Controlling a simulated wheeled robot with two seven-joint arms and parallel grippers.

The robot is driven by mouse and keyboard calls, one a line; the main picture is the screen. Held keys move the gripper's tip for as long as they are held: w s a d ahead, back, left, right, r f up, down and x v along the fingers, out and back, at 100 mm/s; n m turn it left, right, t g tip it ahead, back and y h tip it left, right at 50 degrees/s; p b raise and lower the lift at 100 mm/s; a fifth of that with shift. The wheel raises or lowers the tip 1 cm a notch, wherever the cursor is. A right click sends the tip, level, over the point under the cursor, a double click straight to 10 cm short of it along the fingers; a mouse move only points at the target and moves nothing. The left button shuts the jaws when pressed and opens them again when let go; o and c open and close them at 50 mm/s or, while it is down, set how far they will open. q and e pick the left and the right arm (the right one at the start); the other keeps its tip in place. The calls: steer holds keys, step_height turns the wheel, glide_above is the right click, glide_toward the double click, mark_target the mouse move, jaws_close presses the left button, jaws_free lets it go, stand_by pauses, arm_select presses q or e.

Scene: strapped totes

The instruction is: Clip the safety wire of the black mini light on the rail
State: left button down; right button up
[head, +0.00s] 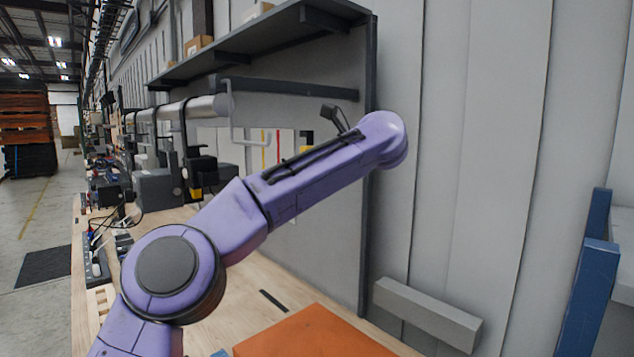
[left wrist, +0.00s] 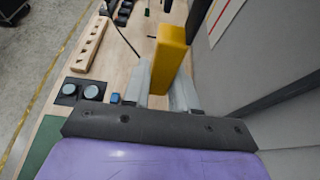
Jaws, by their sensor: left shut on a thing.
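The grey rail (head: 208,107) runs along the left under a dark shelf. A black light (head: 201,168) with a yellow patch low on it hangs below the rail on a dark clamp. In the left wrist view my left gripper (left wrist: 166,84) is shut on a yellow block-like piece (left wrist: 170,50), which stands up between the two grey fingers. In the head view my purple left arm reaches up and right across the middle, and its gripper is hidden. I cannot make out the safety wire or its clip. My right gripper is not in view.
The wooden bench (head: 245,285) carries an orange panel (head: 312,334) at the front. A grey wall with a dark upright post (head: 368,230) stands close to my arm. In the left wrist view a holed wooden block (left wrist: 88,42) and round-topped pieces (left wrist: 91,92) lie left.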

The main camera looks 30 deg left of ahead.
arm_select(q)
steer(key=s+a+b, duration=0.3)
steer(key=s+b, duration=0.9)
steer(key=s, duration=0.1)
steer(key=shift+a+f, duration=0.3)
steer(key=shift+a, duration=0.05)
steer(key=c, duration=0.8)
jaws_free()
steer(key=v, duration=1)
steer(key=shift+d, duration=0.2)
